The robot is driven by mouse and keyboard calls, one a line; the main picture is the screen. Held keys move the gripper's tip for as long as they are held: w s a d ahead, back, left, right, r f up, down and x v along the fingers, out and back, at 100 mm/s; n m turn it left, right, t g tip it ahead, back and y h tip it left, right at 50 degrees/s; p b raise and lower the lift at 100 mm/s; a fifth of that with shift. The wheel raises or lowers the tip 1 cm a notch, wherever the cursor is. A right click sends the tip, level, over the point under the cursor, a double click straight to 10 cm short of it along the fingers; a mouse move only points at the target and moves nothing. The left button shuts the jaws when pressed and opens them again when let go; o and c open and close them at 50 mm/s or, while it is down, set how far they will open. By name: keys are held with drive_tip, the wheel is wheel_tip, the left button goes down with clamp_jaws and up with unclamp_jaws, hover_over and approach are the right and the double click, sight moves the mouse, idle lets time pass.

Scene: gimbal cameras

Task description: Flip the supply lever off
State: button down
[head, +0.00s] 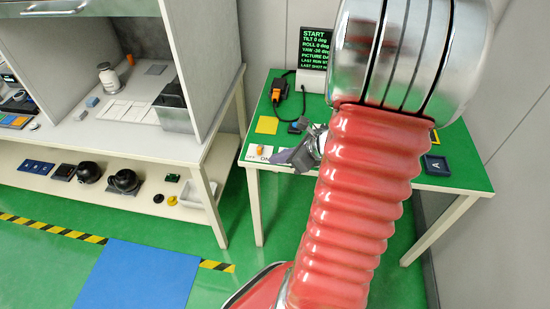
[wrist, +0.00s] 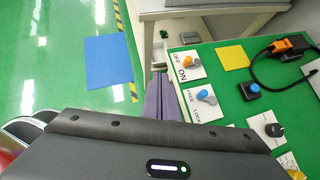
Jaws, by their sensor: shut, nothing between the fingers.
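The orange-tipped lever (wrist: 187,61) stands on a white plate (wrist: 193,74) marked OFF and ON, at the table's near edge. It also shows in the head view (head: 260,150), left of my gripper. I cannot tell which word the lever leans to. My gripper (wrist: 160,80) is shut and empty, with its grey-purple fingers just left of the plate in the wrist view and apart from the lever. In the head view my gripper (head: 290,156) is partly hidden behind my red arm.
A blue lever (wrist: 203,94) on a FREE/LOCK plate is close beside the orange one. A black knob (wrist: 273,130), a blue button (wrist: 250,88) and a yellow square (wrist: 232,55) share the green table (head: 452,180). A black screen (head: 316,47) stands behind. A white workbench (head: 190,145) is at left.

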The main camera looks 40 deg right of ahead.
drive_tip(key=shift+s, duration=0.1)
idle(0.3)
drive_tip(key=d+n+y, duration=0.2)
drive_tip(key=d, duration=0.9)
drive_tip(key=shift+s+n+g, duration=0.15)
drive_tip(key=shift+n+g, duration=0.15)
drive_tip(key=shift+a, duration=0.1)
